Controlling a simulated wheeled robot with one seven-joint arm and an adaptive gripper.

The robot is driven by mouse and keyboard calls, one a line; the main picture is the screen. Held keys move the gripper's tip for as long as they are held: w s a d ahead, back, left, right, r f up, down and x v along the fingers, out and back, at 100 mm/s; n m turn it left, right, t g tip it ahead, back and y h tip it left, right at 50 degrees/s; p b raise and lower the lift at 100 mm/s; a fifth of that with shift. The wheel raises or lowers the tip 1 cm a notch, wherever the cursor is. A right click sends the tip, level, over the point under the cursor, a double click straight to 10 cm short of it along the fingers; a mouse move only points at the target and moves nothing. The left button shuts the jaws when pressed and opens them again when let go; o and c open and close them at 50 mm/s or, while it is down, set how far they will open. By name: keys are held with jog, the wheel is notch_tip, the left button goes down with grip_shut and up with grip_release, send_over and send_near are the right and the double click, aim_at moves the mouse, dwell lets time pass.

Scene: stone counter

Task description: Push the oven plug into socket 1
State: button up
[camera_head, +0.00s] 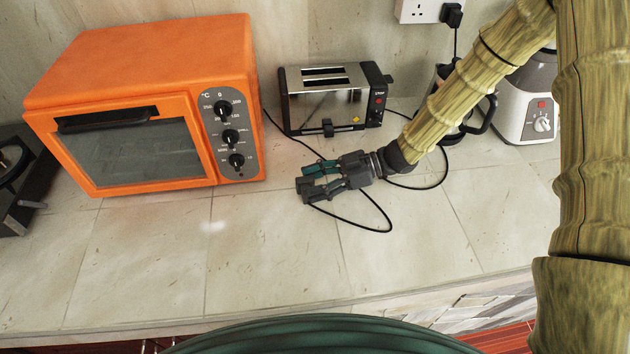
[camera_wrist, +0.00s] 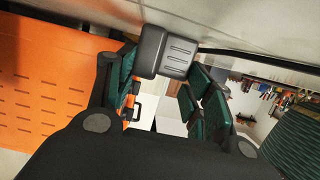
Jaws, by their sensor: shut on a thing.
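The orange oven (camera_head: 150,110) stands at the left of the counter, with a black cable (camera_head: 285,133) running from its right side toward my gripper. My gripper (camera_head: 312,180) is above the counter in front of the toaster, pointing left. It is shut on a dark grey plug, the oven plug (camera_wrist: 165,52), which shows between the teal fingers in the wrist view. The plug's pins are not visible. The white wall socket plate (camera_head: 418,10) is at the top, cut by the frame edge. A black plug (camera_head: 452,14) sits in its right side; the left outlet looks empty. No numbers are readable.
A silver-black toaster (camera_head: 330,97) stands behind my gripper. A glass jug (camera_head: 450,115) and a white blender base (camera_head: 527,110) are further right, partly behind my arm. A dark hob (camera_head: 20,180) is at the far left. The front counter (camera_head: 270,260) is clear.

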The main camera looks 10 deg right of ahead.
jog(key=o, duration=1.1)
jog(key=shift+r, duration=5)
